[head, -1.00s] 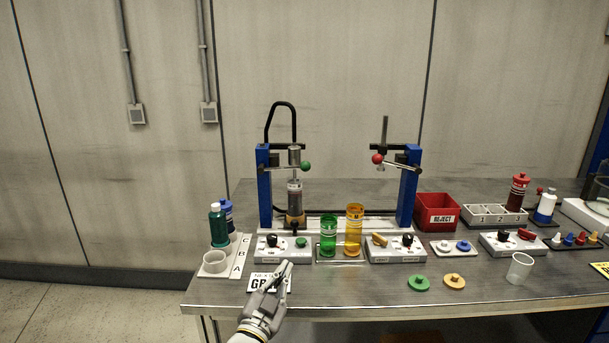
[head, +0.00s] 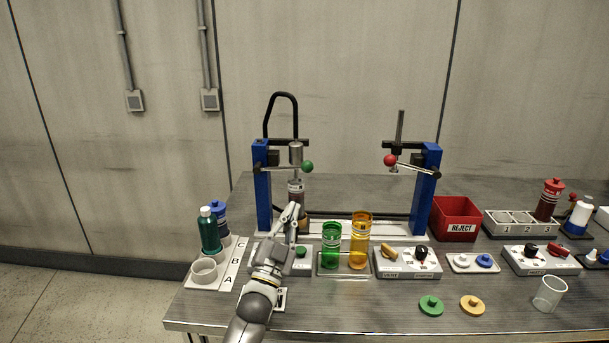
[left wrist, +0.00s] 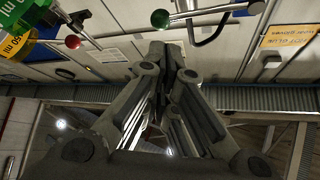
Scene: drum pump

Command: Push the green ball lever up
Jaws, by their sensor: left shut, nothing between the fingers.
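The green ball lever (head: 307,166) sticks out to the right from the left blue post (head: 263,187) of the pump stand. Its ball also shows in the left wrist view (left wrist: 160,19), near the top and beyond my fingertips. My left gripper (head: 293,208) is shut and empty. In the head view its fingertips are below the green ball and slightly left of it, apart from it, in front of the pump's cylinder. The gripper hides part of the left control box. My right gripper is not in view.
A red ball lever (head: 390,160) is on the right blue post (head: 424,190). A green cup (head: 331,245) and an orange cup (head: 360,241) stand on a tray close to my gripper's right. Bottles (head: 209,231) stand at the left. A clear cup (head: 549,294) is at front right.

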